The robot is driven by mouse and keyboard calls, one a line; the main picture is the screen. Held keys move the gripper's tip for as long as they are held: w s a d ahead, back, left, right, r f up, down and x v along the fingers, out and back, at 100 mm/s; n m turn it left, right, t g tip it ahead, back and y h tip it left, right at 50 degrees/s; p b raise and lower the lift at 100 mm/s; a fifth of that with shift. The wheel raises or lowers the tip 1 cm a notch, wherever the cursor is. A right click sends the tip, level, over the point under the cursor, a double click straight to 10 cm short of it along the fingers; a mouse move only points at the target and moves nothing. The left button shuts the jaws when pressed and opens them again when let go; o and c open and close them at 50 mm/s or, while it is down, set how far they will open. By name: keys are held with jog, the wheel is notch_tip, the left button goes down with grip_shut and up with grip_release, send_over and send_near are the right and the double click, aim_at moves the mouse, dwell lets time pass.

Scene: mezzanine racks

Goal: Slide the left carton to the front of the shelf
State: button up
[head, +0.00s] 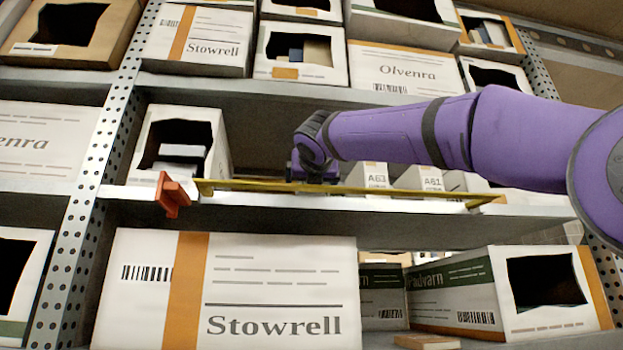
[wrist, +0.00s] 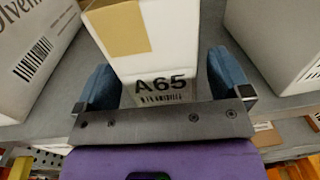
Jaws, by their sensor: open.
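Narrow white cartons stand on the middle shelf (head: 250,204). The carton marked A65 (wrist: 165,88) is the left one; the wrist view shows it, with a tan patch on top. In the head view my arm and gripper hide it. My gripper (wrist: 163,62) is open, with one blue finger on each side of the A65 carton. I cannot tell whether the fingers touch it. In the head view my gripper (head: 315,165) is at the shelf front. To its right stand the cartons marked A63 (head: 375,180) and A61 (head: 431,181).
A yellow bar (head: 250,186) runs along the shelf front, with an orange-red bracket (head: 172,195) at its left. A larger open carton (head: 217,150) stands left of my gripper. A perforated upright (head: 90,150) is further left. Another shelf with cartons is above.

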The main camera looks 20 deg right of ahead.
jog(key=shift+s, duration=0.15)
jog(key=v, duration=1)
jog(key=shift+s+a, duration=0.1)
jog(key=shift+s, duration=0.15)
